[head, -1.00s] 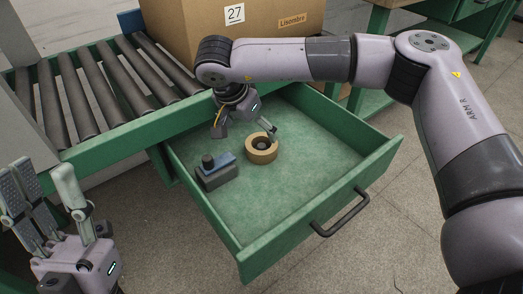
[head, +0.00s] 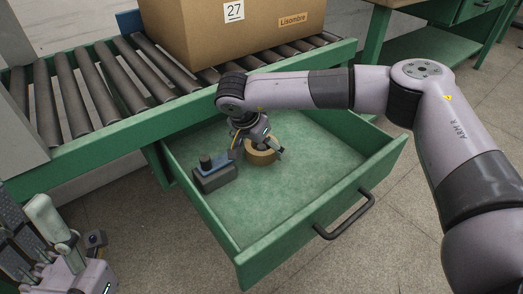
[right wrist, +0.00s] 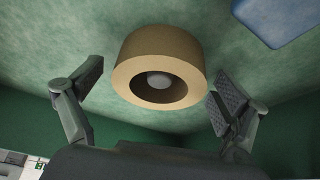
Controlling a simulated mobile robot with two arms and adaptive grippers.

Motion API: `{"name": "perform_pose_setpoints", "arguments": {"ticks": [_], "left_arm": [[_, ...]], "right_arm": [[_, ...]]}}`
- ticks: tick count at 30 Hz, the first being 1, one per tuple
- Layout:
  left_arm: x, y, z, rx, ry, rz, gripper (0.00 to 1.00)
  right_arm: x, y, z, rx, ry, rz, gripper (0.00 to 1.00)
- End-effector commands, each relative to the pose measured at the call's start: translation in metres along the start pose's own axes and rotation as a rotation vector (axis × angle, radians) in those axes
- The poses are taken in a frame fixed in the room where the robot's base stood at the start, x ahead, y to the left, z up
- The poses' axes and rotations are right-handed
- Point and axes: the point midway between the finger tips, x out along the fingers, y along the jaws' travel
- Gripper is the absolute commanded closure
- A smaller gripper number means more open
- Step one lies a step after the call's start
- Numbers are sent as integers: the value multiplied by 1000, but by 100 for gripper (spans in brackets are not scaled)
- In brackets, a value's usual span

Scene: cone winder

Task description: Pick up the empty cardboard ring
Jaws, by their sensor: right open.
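The cardboard ring (head: 262,157), tan and thick-walled, lies in the open green drawer (head: 300,205). In the right wrist view the ring (right wrist: 160,62) is centred between my fingers, with clear gaps on both sides. A pale round patch shows inside its hole; I cannot tell whether this is the drawer floor. My right gripper (head: 258,149) is open just above and around the ring; its fingers (right wrist: 158,98) are spread and hold nothing. My left gripper (head: 38,222) is at the lower left, outside the drawer, its fingers apart and empty, partly cut off by the frame.
A grey and blue block with a black knob (head: 213,176) stands in the drawer, close to the left of the ring. The drawer's front wall has a dark handle (head: 345,215). A large cardboard box (head: 225,30) rests on the roller conveyor (head: 110,90) above. The drawer's right side is clear.

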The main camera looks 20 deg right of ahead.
Motion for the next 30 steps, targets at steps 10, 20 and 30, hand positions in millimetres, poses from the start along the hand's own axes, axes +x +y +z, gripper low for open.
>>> {"name": "perform_pose_setpoints", "arguments": {"ticks": [10, 20, 30], "left_arm": [[0, 0, 0, 0, -1, 0, 60], [1, 0, 0, 0, 0, 0, 60], [1, 0, -1, 1, 1, 0, 60]], "right_arm": [[-1, 0, 0, 0, 0, 0, 25], [-1, 0, 0, 0, 0, 0, 47], [-1, 0, 0, 0, 0, 0, 59]]}}
